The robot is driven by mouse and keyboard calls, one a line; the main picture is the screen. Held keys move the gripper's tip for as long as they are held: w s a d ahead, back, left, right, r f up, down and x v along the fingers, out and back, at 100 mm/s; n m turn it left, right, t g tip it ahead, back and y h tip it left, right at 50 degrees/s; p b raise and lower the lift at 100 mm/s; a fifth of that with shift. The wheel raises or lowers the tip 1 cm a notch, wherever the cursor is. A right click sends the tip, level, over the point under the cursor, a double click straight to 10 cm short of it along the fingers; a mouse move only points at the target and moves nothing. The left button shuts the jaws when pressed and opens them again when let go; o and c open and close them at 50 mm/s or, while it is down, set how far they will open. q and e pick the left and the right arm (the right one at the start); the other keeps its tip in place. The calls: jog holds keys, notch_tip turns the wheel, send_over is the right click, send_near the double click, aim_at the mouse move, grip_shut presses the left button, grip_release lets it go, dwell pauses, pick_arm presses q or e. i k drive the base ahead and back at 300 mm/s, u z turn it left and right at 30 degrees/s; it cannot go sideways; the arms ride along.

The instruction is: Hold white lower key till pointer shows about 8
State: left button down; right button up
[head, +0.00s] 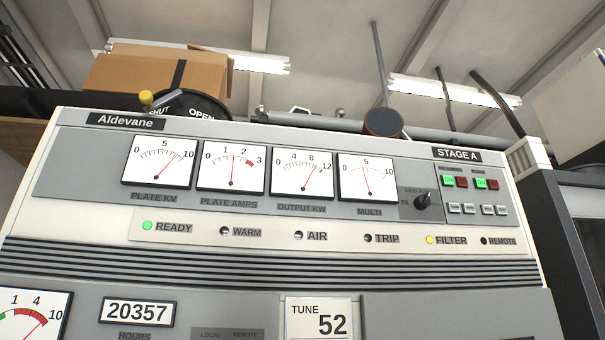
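On the right of the Aldevane cabinet's upper panel, under the STAGE A sign, sit several small white keys (455,208). Their lettering is too small to read, so I cannot tell which is the lower key. The PLATE KV meter (158,161) has its pointer leaning right, between 5 and 10. The PLATE AMPS meter (231,166) points between 1 and 2. The OUTPUT KW meter (303,174) points right of centre, near 8. The MULTI meter (367,179) points close to 5. Neither gripper shows in the head view.
Green and red buttons (481,183) sit above the white keys, with a black selector knob (423,201) to their left. READY (147,226) glows green and FILTER (430,240) yellow. A cardboard box (150,72) and a yellow-knobbed handle (146,98) stand behind the cabinet top.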

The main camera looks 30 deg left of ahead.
aim_at(468, 208)
jog(key=z, duration=1.6)
jog(key=i, duration=1.8)
jog(key=u, duration=2.45)
